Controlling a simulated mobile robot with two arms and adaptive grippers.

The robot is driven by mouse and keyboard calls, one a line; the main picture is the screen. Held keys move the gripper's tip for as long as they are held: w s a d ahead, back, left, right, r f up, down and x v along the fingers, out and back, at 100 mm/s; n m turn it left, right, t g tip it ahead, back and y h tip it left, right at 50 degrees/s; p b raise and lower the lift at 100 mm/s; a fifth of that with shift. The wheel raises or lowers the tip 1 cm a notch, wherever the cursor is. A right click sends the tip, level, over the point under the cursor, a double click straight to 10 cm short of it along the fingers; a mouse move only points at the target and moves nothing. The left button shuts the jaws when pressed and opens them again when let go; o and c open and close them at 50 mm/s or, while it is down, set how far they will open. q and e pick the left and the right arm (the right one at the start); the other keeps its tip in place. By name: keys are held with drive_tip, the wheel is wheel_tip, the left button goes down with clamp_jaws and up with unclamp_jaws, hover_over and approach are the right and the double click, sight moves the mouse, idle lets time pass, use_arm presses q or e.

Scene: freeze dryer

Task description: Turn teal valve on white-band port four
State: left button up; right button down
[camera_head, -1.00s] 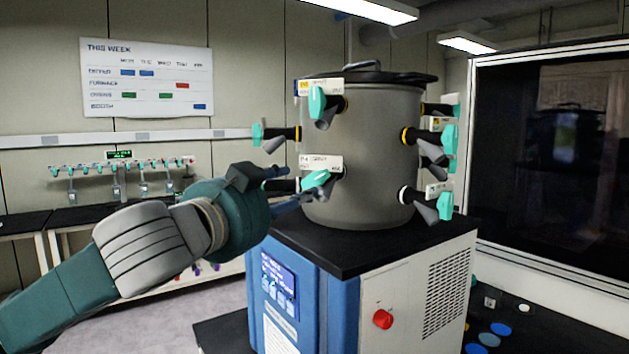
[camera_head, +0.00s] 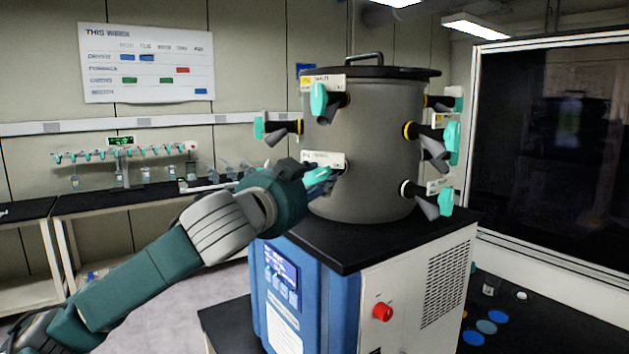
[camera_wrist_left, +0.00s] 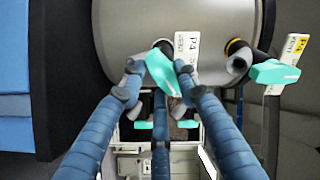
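The port-four valve has a teal handle (camera_head: 317,178) at the lower left of the grey drum (camera_head: 375,150), under a white label (camera_head: 325,159). In the left wrist view the label (camera_wrist_left: 186,55) reads P4, and the teal handle (camera_wrist_left: 168,76) lies tilted between the fingertips. A white band (camera_wrist_left: 163,43) shows behind it. My left gripper (camera_wrist_left: 159,72) has its blue fingers spread on both sides of the handle, with a third finger below. Whether any finger touches it is unclear. In the head view my left gripper (camera_head: 309,172) is at this valve, its fingers partly hidden. My right gripper is not in view.
Other teal valves surround the drum, including one above (camera_head: 318,101) and one to the left (camera_head: 259,128). A yellow-banded valve (camera_wrist_left: 272,72) is beside port four in the wrist view. The black top (camera_head: 345,240) of the blue cabinet lies below. A dark-windowed enclosure (camera_head: 550,160) stands right.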

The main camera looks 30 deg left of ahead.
use_arm(q)
clamp_jaws()
drive_tip(key=shift+n, duration=0.4)
drive_tip(key=n+b, duration=0.1)
drive_tip(key=n, duration=0.6)
drive_tip(key=shift+d, duration=0.15)
drive_tip(key=shift+r+n, duration=0.2)
drive_tip(key=shift+n, duration=1.8)
